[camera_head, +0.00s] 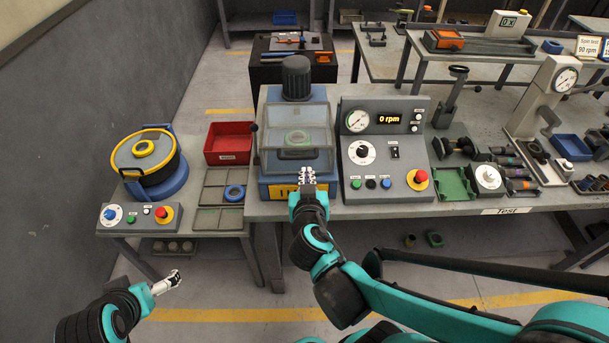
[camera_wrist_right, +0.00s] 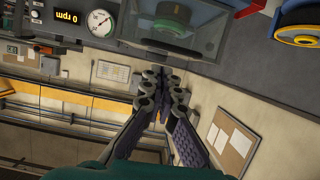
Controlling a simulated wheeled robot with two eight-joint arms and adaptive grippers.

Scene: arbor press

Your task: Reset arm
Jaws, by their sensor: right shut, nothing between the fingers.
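My right gripper (camera_head: 307,176) is shut and empty, its fingers pointing away from me in front of the blue test machine (camera_head: 290,187) with the clear hood. I cannot tell whether it touches the machine. In the right wrist view its fingertips (camera_wrist_right: 160,108) meet, with nothing between them. My left gripper (camera_head: 167,283) is low at the left, below the small side table and clear of it. Its fingers are too small to tell open from shut. My right arm reaches in from the lower right, across the bench's front.
The control panel (camera_head: 385,150) reads 0 rpm, right of the hooded machine. A red bin (camera_head: 229,142), trays and a yellow-lidded round machine (camera_head: 144,152) stand left. A grey column with a dial (camera_head: 548,88) stands right. The floor in front of the side table is open.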

